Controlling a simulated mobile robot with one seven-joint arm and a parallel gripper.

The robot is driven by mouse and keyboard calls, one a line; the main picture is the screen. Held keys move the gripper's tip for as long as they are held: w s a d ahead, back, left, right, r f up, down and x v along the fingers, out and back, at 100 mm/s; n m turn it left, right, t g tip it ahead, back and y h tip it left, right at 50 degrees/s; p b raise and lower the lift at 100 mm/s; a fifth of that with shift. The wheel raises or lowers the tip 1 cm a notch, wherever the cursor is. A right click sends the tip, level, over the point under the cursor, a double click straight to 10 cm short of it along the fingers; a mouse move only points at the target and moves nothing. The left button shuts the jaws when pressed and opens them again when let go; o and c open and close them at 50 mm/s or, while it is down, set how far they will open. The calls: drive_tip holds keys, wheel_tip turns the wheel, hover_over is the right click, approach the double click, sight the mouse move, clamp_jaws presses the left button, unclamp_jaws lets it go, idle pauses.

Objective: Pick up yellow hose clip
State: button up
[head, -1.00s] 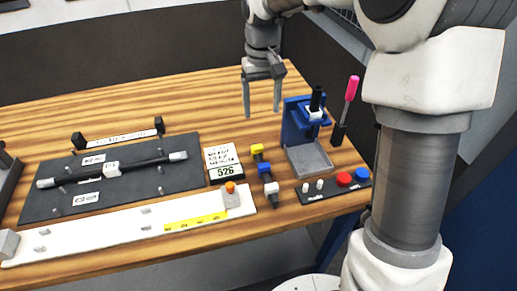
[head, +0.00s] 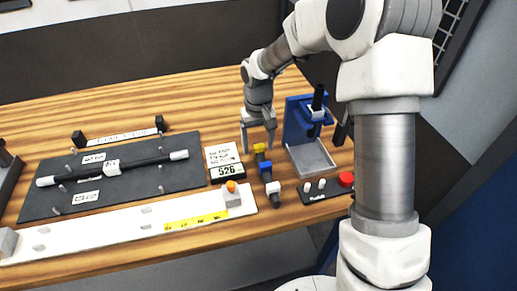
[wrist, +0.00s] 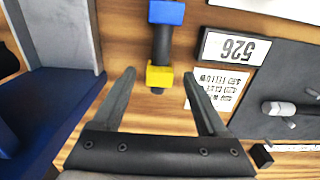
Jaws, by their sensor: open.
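The yellow hose clip (head: 259,147) sits at the far end of a short black bar on the wooden table. It also shows in the wrist view (wrist: 159,76), just beyond and between my fingertips. My gripper (head: 258,149) is open and empty, its fingers pointing down around the far end of the bar. In the wrist view my gripper (wrist: 160,80) has one finger on each side of the clip's line, with gaps on both sides. I cannot tell its exact height above the clip.
A blue clip (head: 265,168) and a white clip (head: 273,187) sit on the same bar. A 526 display (head: 227,172) stands left of it. A blue stand (head: 296,122) with a grey tray (head: 312,157) is close on the right. Open table lies behind.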

drive_tip(key=shift+f, duration=0.6)
drive_tip(key=c, duration=1.1)
drive_tip(key=shift+r, duration=0.15)
